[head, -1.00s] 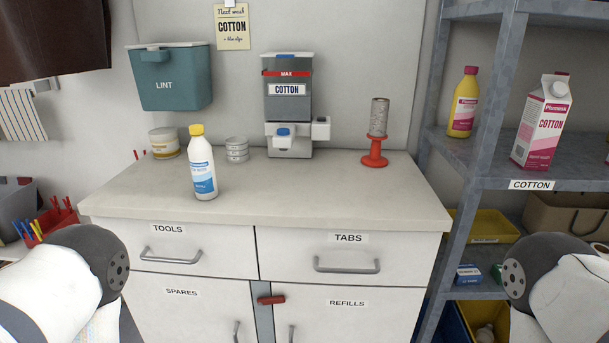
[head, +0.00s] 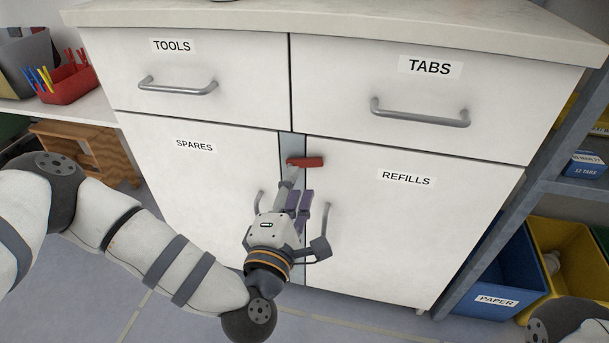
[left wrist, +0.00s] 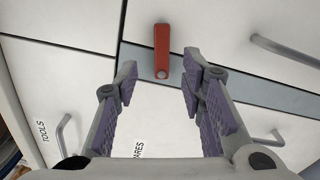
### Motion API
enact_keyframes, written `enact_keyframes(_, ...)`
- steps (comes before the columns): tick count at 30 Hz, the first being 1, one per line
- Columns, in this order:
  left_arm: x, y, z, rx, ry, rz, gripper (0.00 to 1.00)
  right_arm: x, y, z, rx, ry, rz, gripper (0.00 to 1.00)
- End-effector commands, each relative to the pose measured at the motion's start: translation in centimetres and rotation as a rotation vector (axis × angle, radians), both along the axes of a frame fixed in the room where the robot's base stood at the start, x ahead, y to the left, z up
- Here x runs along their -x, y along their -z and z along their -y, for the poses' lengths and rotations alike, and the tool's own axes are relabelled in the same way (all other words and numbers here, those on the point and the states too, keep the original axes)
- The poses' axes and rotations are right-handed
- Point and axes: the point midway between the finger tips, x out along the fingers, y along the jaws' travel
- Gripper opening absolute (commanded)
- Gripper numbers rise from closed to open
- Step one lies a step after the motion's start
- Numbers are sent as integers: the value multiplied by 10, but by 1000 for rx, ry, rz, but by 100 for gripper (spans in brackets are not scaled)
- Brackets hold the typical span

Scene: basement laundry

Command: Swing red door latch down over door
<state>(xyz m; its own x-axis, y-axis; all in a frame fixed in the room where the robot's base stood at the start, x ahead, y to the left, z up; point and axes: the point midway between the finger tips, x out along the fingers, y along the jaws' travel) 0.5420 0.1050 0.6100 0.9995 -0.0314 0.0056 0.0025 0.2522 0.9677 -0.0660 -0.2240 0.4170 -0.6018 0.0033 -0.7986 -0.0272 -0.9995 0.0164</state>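The red latch (head: 305,162) lies level near the top of the grey strip (head: 292,147) between the SPARES door (head: 190,185) and the REFILLS door (head: 410,220). Its round pivot end is on the strip and its free end points right, toward the REFILLS side. My left gripper (head: 300,196) is just below the latch in the head view. In the left wrist view, the gripper (left wrist: 160,82) has its fingers spread and empty, with the latch (left wrist: 161,45) ahead between and beyond the fingertips. I see no contact. My right gripper is out of view.
The door handles (head: 326,219) stand out close to my left gripper. Drawer handles for TOOLS (head: 178,88) and TABS (head: 420,114) project above. A blue bin (head: 510,270) and yellow bin (head: 570,265) stand at the right. The REFILLS door front is clear.

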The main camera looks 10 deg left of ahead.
Motion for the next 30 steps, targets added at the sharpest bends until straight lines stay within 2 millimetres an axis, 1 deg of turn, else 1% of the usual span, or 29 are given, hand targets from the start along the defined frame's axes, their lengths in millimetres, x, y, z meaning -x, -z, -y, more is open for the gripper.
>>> enact_keyframes(1,-13,2,0,0,-1,1,37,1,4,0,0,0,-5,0)
enact_keyframes(3,-28,3,1,-1,-1,0,37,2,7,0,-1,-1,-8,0)
enact_keyframes(7,-49,3,3,-1,2,-4,37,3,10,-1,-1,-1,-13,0)
enact_keyframes(11,-59,2,3,-2,4,-4,37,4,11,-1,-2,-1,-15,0)
enact_keyframes(18,-60,1,3,-2,4,-5,37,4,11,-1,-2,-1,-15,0)
enact_keyframes(23,-59,1,3,-2,4,-5,0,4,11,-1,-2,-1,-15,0)
enact_keyframes(28,-59,1,4,-14,4,-5,0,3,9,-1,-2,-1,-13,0)
enact_keyframes(30,-59,0,5,-105,5,1,0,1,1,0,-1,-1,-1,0)
